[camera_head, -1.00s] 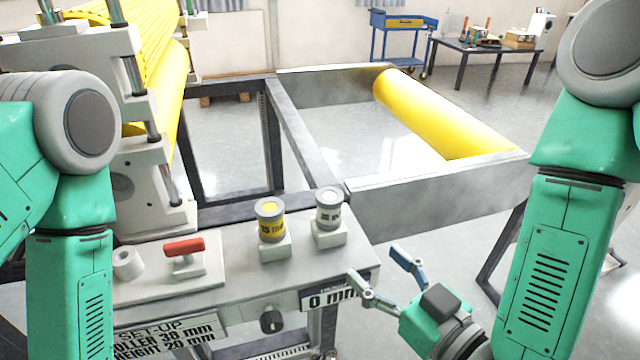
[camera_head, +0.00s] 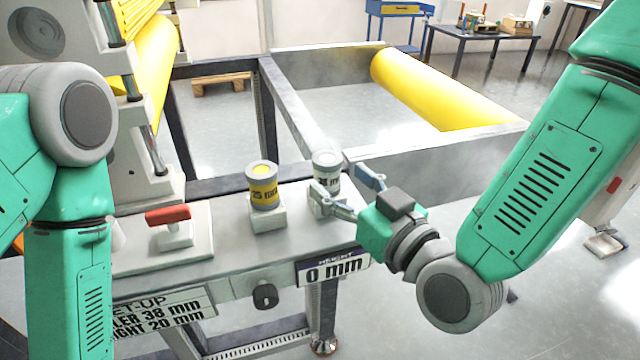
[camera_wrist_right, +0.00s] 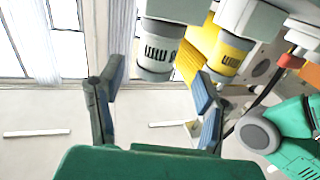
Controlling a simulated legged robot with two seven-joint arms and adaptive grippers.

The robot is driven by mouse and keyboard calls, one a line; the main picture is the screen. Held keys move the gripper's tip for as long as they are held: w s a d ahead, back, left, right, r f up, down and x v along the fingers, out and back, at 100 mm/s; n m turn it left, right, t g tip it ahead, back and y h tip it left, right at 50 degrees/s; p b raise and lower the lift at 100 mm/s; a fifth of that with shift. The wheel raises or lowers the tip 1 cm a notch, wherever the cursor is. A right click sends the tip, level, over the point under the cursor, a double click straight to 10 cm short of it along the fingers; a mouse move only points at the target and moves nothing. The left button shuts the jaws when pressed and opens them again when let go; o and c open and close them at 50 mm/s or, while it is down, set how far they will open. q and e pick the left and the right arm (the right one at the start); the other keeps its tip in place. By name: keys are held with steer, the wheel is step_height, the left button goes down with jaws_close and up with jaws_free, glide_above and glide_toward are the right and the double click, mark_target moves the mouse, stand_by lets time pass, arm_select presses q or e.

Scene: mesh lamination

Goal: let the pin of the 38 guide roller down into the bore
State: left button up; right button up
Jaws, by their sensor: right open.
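The grey-white guide roller (camera_head: 327,170) stands upright on a white block at the right end of the bench; its label is partly covered, so I cannot read the full number. The yellow roller (camera_head: 262,185), with a label that seems to read 25, stands on its own block to the left. My right gripper (camera_head: 343,186) is open at the grey roller, its fingers in front of and right of it. In the right wrist view the grey roller (camera_wrist_right: 158,48) is ahead of the open fingers. No bore can be made out. My left gripper is out of view.
A red-handled piece (camera_head: 168,217) sits on a plate (camera_head: 195,250) at the bench's left. A sign (camera_head: 165,312) reads roller 38 mm, height 20 mm. A display (camera_head: 333,268) reads 0 mm above the frame leg, beside a black knob (camera_head: 265,296). A long yellow roller (camera_head: 440,90) lies behind.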

mark_target(336, 171)
steer(key=shift+w+d, duration=0.2)
steer(key=shift+w, duration=0.05)
steer(key=x, duration=0.4)
steer(key=shift+w+a+r+b, duration=0.2)
steer(key=shift+w+a+b, duration=0.1)
steer(key=shift+a, duration=0.35)
steer(key=shift+d, duration=0.3)
steer(key=c, duration=1.1)
steer(key=shift+d, duration=0.25)
jaws_close()
